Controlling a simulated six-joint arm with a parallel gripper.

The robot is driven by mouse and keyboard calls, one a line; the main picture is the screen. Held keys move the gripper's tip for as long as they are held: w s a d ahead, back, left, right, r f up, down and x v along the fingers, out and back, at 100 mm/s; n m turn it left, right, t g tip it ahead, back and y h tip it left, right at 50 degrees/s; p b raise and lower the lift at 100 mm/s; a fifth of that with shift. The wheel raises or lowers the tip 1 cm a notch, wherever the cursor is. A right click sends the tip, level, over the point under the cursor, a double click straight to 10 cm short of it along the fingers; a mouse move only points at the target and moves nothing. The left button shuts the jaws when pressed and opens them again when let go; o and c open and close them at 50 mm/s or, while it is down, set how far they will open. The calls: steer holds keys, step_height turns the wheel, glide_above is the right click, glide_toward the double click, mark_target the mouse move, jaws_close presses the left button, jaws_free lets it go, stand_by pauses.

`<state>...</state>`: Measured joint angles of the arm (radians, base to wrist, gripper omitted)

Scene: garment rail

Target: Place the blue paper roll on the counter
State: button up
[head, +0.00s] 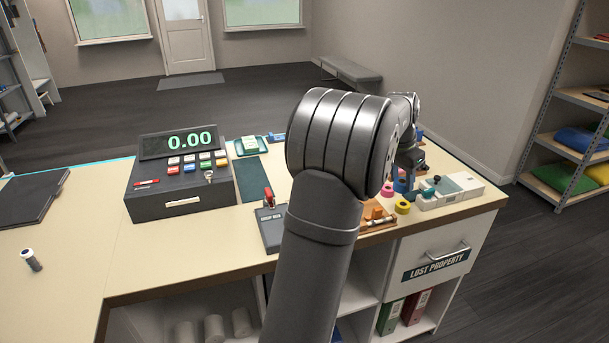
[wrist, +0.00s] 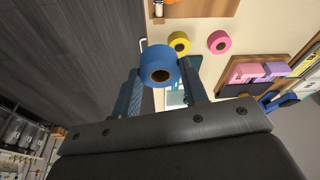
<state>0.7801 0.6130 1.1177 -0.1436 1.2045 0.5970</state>
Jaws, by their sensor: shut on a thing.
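The blue paper roll (wrist: 159,66) is a short blue cylinder with a dark core hole. It sits between the two fingers of my gripper (wrist: 160,88) in the wrist view. My gripper is shut on it. In the head view my gripper (head: 407,172) is over the right end of the counter (head: 160,242), partly behind my own arm. A bit of the blue roll (head: 400,187) shows there beside a pink roll. The roll looks nearer the wrist camera than the other rolls; I cannot tell whether it touches the counter.
A yellow roll (wrist: 179,42) and a pink roll (wrist: 219,42) stand close by the blue one. A white device (head: 452,190) is to the right. A wooden tray (head: 378,224) lies in front. The cash register (head: 178,175) is to the left. The counter's left part is mostly clear.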

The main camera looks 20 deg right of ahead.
steer(key=s+d+f+m+g, duration=0.15)
steer(key=s+d+m, duration=0.35)
steer(key=s+d, duration=0.55)
glide_above(416, 214)
steer(key=f, duration=0.7)
steer(key=shift+w+a+f, duration=0.1)
steer(key=shift+a, duration=0.25)
steer(key=shift+a+f, duration=0.15)
steer(key=shift+f, duration=2.05)
jaws_close()
steer(key=o, duration=1)
jaws_free()
steer(key=shift+o, duration=0.2)
steer(key=shift+r, duration=0.4)
steer(key=s+v, duration=0.1)
steer(key=v, duration=1)
steer(key=shift+w+r, duration=0.35)
steer(key=shift+a, duration=0.1)
